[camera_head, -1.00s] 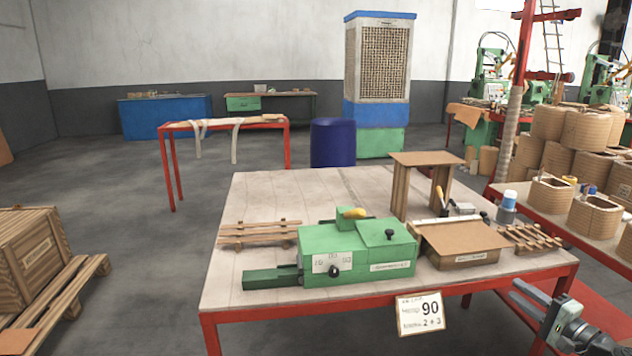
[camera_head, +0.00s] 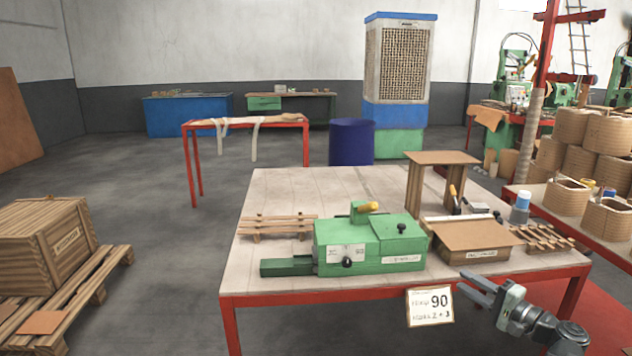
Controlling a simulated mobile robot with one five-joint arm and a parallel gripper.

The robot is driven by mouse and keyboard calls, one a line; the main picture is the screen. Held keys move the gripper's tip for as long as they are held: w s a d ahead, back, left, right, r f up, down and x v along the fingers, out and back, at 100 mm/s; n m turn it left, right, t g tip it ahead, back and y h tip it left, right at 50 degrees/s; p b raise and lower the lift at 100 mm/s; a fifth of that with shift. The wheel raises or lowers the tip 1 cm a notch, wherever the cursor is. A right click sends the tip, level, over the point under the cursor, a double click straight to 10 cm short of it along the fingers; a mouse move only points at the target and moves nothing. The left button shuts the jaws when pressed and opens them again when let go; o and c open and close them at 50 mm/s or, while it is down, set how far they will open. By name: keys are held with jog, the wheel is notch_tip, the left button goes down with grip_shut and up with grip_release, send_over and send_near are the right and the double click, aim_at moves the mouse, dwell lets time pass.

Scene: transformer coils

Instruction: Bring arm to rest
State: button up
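My gripper (camera_head: 467,288) is in the lower right of the head view, in front of the table's near edge and just right of the white sign. Its two grey fingers point left and are spread apart, with nothing visible between them. My arm runs from it down to the bottom right corner. The wooden-topped table (camera_head: 270,190) with a red frame stands behind the gripper.
A green machine (camera_head: 370,245), a brown box (camera_head: 470,240), a small wooden stand (camera_head: 442,160) and slatted racks (camera_head: 280,225) are on the table. The sign (camera_head: 430,306) hangs at its front edge. A crate (camera_head: 45,245) stands on a pallet at left. Floor between is clear.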

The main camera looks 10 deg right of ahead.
jog(key=w+a+f+n+g+y, duration=0.2)
jog(key=w+a, duration=0.1)
jog(key=a, duration=0.6)
jog(key=w+a+f+n+g+y, duration=0.1)
jog(key=w+a+f+n+g, duration=0.2)
jog(key=a, duration=0.6)
jog(key=a+f+n+g, duration=0.2)
jog(key=a+f+g, duration=0.15)
jog(key=a, duration=0.55)
jog(key=a+f+n+g, duration=0.2)
jog(key=a+f+g, duration=0.15)
jog(key=a, duration=0.55)
jog(key=s+a+f+n+g+h, duration=0.45)
jog(key=s+f+h, duration=0.25)
jog(key=f, duration=0.4)
jog(key=s+d+f+h, duration=0.1)
jog(key=d+h, duration=0.2)
jog(key=d, duration=0.4)
notch_tip(320, 180, up, 25)
jog(key=p, duration=2.4)
jog(key=shift+s+p, duration=0.25)
jog(key=shift+p, duration=0.15)
jog(key=shift+f+m, duration=0.1)
jog(key=shift+m, duration=0.15)
